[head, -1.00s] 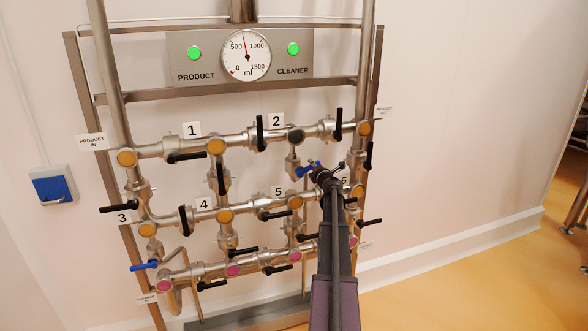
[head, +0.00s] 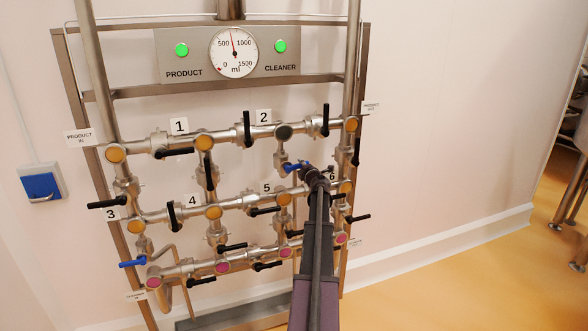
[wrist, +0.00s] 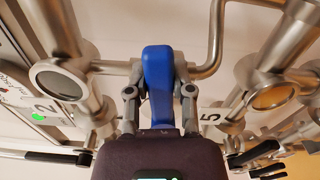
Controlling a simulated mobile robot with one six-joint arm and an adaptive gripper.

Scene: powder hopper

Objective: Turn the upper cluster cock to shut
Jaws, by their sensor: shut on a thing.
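The upper cluster cock has a blue lever (head: 291,168) on the short pipe below the dark-capped junction near label 2. In the head view the lever lies nearly level, its right end hidden at my gripper (head: 305,168). In the wrist view the blue lever (wrist: 158,82) stands between the two grey fingers of my gripper (wrist: 159,95), which are shut on it from both sides. The cock's body is mostly hidden behind the lever and fingers in that view.
Several black-handled valves, such as the one by label 2 (head: 247,129), surround the cock on the pipe rack. Another blue lever (head: 132,263) sits at lower left. The gauge (head: 233,53) is above, between two green lamps. Open floor (head: 440,280) lies to the right.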

